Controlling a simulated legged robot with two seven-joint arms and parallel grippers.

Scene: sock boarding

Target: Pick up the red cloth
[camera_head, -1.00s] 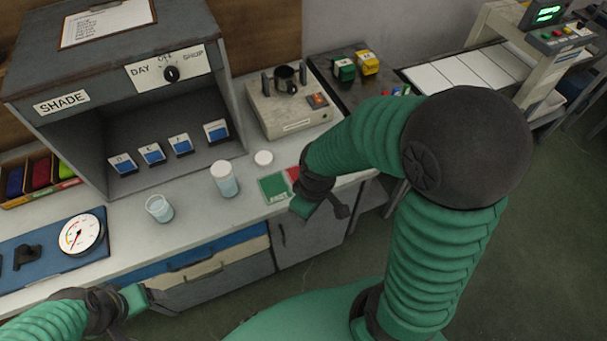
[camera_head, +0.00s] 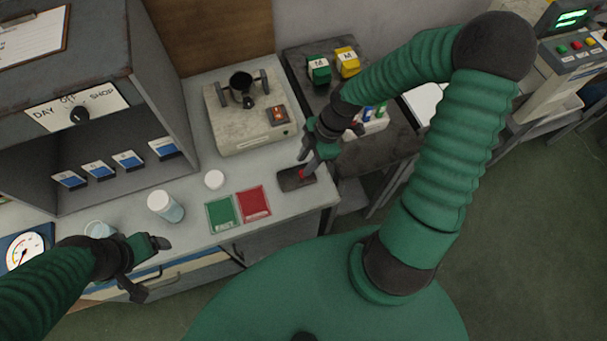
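A small red piece (camera_head: 302,174), possibly the red cloth, shows on a dark tray (camera_head: 290,185) at the counter's right end. It is too small to tell its shape. My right gripper (camera_head: 332,148) is just above the tray, fingers apart, with one finger close over the red piece. I cannot tell if they touch. A flat red square (camera_head: 253,203) lies beside a green square (camera_head: 221,214) on the counter, left of the tray. My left gripper (camera_head: 150,268) is open and empty over the counter's front edge, at lower left.
A grey cabinet (camera_head: 170,90) fills the left. Green and yellow blocks (camera_head: 347,62) sit at the back.

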